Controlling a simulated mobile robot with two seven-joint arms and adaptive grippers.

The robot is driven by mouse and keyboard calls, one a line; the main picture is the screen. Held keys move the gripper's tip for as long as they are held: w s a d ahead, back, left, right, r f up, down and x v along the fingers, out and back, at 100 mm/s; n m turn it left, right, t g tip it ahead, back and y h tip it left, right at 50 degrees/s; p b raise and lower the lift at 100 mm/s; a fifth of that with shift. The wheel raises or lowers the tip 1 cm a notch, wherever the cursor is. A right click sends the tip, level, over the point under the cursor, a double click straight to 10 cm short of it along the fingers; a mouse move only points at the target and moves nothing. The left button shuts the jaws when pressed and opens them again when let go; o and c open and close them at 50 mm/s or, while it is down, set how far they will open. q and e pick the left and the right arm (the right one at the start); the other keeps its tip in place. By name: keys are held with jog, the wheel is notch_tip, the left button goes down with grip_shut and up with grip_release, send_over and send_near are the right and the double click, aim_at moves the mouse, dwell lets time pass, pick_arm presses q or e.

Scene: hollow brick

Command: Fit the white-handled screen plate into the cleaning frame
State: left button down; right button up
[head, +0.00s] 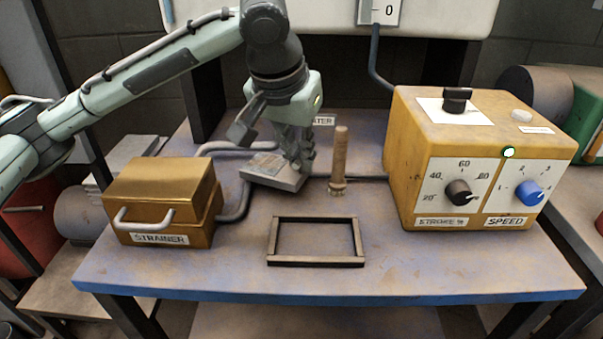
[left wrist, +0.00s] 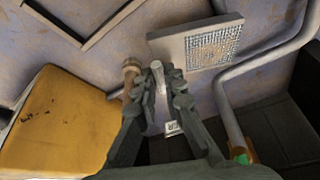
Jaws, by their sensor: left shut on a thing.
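The screen plate (head: 272,172) is a flat grey slab behind the cleaning frame, under my left gripper (head: 300,165). In the left wrist view the plate (left wrist: 208,47) shows a pale mesh panel. My left gripper (left wrist: 167,88) is shut on its white handle (left wrist: 159,82). The gripper hides most of the handle in the head view. I cannot tell whether the plate touches the table. The cleaning frame (head: 315,262) is a dark, empty rectangle lying flat near the table's front; its corner (left wrist: 110,25) shows at the upper left of the left wrist view. My right gripper is not in view.
A wooden-handled brush (head: 339,165) stands upright just right of the plate. A brass strainer box (head: 160,200) is at left, with grey pipes (head: 232,208) behind it. A yellow control box (head: 480,140) stands at right. The table (head: 230,265) around the frame is clear.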

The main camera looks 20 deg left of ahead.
pick_arm(q)
notch_tip(320, 180, down, 3)
jog(key=shift+f, duration=0.2)
jog(key=c, duration=1.6)
grip_release()
jog(key=shift+f, duration=0.1)
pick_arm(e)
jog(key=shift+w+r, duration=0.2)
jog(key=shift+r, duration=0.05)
pick_arm(q)
jog(key=shift+s+r, duration=0.1)
jog(key=shift+r, duration=0.45)
jog(key=v, duration=1.1)
jog(key=shift+p, duration=0.4)
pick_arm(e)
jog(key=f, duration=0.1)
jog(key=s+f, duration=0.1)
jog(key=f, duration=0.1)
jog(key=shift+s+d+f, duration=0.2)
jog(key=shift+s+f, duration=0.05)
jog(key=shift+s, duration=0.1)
